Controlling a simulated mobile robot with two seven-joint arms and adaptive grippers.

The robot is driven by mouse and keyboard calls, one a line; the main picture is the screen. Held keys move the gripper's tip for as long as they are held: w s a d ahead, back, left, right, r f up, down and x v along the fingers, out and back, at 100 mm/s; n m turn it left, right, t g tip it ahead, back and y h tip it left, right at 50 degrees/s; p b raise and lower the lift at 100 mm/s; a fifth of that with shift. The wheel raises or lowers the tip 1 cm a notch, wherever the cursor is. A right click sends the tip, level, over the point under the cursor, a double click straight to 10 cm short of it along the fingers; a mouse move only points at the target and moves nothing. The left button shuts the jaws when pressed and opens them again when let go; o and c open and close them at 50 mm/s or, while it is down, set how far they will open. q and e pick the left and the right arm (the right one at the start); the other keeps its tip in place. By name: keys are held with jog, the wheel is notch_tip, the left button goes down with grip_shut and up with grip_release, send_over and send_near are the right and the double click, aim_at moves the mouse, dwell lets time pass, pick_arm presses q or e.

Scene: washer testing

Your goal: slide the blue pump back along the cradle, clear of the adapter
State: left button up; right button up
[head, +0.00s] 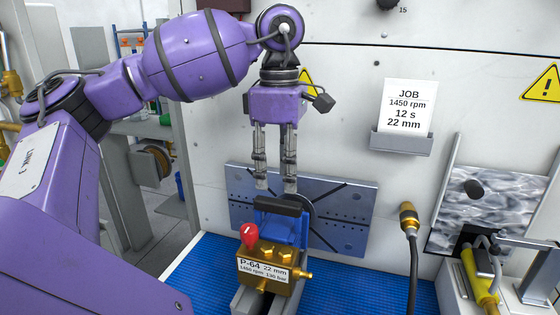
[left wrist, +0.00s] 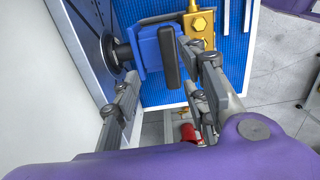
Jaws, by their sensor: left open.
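The blue pump (head: 283,231) sits on the grey cradle (head: 240,300), with a black handle bar (head: 278,206) on top. Its front is a brass block (head: 262,272) labelled P-64, 22 mm, with a red knob (head: 250,235). The dark round adapter (head: 306,208) is on the wall plate, partly hidden behind the pump. In the left wrist view the adapter (left wrist: 110,52) meets the pump's (left wrist: 150,50) plate-side end. My left gripper (head: 275,188) points down, open and empty, just above the handle. In the left wrist view the handle (left wrist: 168,55) shows between and beyond its fingers.
The slotted metal plate (head: 345,212) is on the white wall. A job card (head: 408,105) reads 1450 rpm, 12 s, 22 mm. A hose with a brass end (head: 408,215) stands right of the pump. A yellow tool (head: 478,275) is at far right. Blue matting (head: 340,295) lies clear beside the cradle.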

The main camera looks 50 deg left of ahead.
aim_at(278, 201)
pick_arm(q)
jog(key=shift+s+d+f, duration=0.25)
jog(key=shift+s, duration=0.3)
jog(key=shift+s+d+f, duration=0.2)
jog(key=shift+s+d, duration=0.05)
jog(key=shift+s, duration=0.25)
jog(key=f, duration=0.3)
jog(key=f+p, duration=0.1)
jog(key=f, duration=0.1)
jog(key=shift+w+a, duration=0.2)
jog(key=shift+w, duration=0.1)
jog(key=shift+f, duration=0.65)
pick_arm(e)
jog(key=shift+s+d+r, duration=0.15)
jog(key=shift+d+r, duration=0.2)
jog(key=shift+r, duration=0.4)
pick_arm(q)
grip_shut()
pick_arm(e)
jog(key=shift+s+d, duration=0.1)
jog(key=shift+s, duration=0.15)
